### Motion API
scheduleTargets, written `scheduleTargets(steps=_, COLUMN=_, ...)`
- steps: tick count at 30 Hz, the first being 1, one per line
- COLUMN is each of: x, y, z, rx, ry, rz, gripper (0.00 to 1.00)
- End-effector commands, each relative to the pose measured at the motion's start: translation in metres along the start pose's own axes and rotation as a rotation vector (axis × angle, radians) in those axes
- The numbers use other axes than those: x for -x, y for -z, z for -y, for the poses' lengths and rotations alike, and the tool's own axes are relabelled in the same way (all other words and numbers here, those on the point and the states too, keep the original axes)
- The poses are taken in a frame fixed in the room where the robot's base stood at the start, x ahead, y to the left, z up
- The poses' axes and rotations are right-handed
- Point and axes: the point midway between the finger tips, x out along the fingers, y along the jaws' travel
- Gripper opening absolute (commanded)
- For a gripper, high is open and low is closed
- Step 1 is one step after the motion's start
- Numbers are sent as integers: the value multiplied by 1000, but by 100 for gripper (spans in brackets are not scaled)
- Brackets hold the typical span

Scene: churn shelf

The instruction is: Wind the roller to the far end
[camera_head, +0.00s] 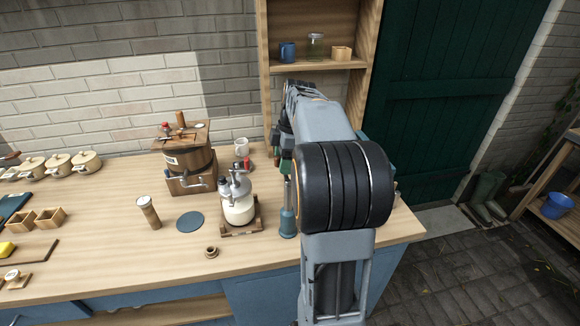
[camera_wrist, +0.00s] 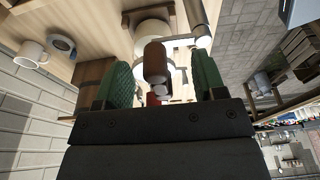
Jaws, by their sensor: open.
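My gripper (camera_wrist: 162,64) is open, its green-padded fingers on either side of a brown cylindrical handle (camera_wrist: 155,62). A gap shows on both sides of the handle; I cannot tell its depth relative to the fingertips. In the head view my arm largely hides the gripper (camera_head: 286,150), to the right of a glass churn (camera_head: 239,209) with a grey metal top and a red knob (camera_head: 247,163). A wooden churn (camera_head: 188,158) with a side crank stands behind left. I cannot clearly identify a roller in either view.
A blue-grey upright cylinder (camera_head: 288,210) stands close right of the glass churn. A white mug (camera_head: 241,147) stands behind it. Bare worktop (camera_head: 110,240) is free at left.

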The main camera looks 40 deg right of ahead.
Motion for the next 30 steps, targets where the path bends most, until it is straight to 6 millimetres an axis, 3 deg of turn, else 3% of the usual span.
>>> scheduleTargets(steps=30, x=69, y=14, z=0, rx=0, ry=0, rz=0, gripper=64)
